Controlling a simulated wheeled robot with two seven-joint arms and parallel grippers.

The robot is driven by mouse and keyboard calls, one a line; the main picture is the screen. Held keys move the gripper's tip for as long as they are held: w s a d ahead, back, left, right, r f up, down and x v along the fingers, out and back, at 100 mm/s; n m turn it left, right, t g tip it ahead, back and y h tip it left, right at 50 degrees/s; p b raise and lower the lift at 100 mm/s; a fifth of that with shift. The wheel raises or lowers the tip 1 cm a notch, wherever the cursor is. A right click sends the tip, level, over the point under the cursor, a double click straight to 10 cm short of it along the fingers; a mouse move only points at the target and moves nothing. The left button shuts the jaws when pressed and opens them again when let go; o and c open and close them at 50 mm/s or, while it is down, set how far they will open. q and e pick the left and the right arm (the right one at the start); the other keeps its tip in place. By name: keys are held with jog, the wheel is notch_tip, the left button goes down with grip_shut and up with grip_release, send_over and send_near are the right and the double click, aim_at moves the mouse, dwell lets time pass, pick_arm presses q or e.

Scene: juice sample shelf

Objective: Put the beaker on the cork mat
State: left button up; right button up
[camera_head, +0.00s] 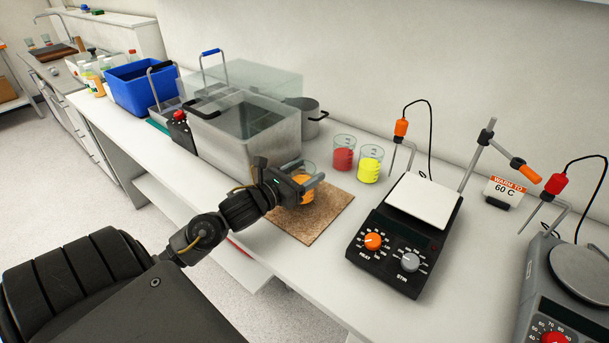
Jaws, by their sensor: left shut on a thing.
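The cork mat (318,217) is a brown square lying on the white bench near its front edge, left of the black hotplate. My left gripper (306,188) is over the mat and shut on a glass beaker (302,197) with orange liquid. The fingers and wrist hide part of the beaker, so I cannot tell whether its base touches the cork. A beaker with red liquid (343,154) and a beaker with yellow liquid (370,165) stand upright behind the mat. My right gripper is not in view.
A black hotplate (388,262) with a white top stands right of the mat. A blue bin (140,88) is farther left. A "WARM TO 60 C" sign (503,192) stands at right.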

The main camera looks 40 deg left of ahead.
pick_arm(q)
jog(key=shift+f, duration=0.6)
jog(key=shift+f, duration=0.2)
jog(key=o, duration=1.1)
jog(key=shift+s+r, duration=0.1)
jog(key=shift+r, duration=0.05)
